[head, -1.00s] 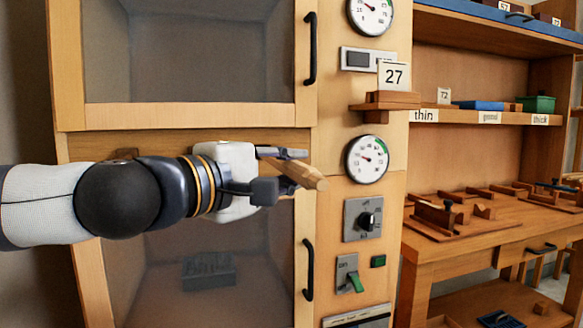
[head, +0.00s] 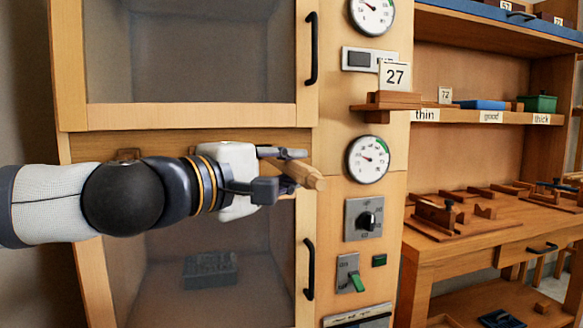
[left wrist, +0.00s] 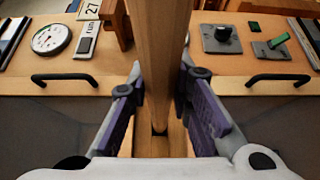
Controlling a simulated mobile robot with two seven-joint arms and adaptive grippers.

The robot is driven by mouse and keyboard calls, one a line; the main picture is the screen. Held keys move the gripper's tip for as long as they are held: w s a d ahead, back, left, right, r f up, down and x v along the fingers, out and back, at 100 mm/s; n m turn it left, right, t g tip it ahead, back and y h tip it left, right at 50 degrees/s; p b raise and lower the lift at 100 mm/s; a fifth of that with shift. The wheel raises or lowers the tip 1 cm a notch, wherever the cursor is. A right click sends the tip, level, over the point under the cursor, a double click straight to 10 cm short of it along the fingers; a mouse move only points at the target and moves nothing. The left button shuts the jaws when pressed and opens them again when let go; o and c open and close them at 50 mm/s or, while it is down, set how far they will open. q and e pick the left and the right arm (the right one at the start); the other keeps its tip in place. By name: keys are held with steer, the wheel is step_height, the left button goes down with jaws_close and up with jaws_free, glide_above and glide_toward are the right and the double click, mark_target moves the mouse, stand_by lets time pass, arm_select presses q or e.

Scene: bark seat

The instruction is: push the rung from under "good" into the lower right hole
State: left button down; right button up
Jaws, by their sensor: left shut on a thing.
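A pale wooden rung (head: 310,179) sits in my left gripper (head: 284,171) in the head view, in front of the wooden cabinet between its two glass doors. The gripper is shut on it, and the rung's tapered end sticks out to the right of the fingers. In the left wrist view the rung (left wrist: 160,60) runs lengthwise between the purple-padded fingers (left wrist: 160,115). The "good" label (head: 490,117) is on the shelf edge at the right, between "thin" and "thick". The lower right hole cannot be made out. My right gripper is not in view.
The cabinet has black door handles (head: 309,270), a dial (head: 368,159), a knob (head: 370,220) and a green switch (head: 355,281). A small ledge (head: 385,106) with a "27" card juts out. A workbench (head: 470,235) with wooden fixtures stands at the right.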

mark_target(276, 164)
arm_select(q)
steer(key=shift+w+a, duration=0.25)
steer(key=shift+w, duration=0.45)
steer(key=shift+w+a, duration=0.2)
steer(key=shift+w, duration=0.55)
steer(key=shift+w+a, duration=0.25)
steer(key=shift+w, duration=0.45)
steer(key=shift+w, duration=0.1)
steer(key=c, duration=1.4)
jaws_free()
steer(key=shift+o, duration=0.2)
steer(key=shift+a, duration=0.1)
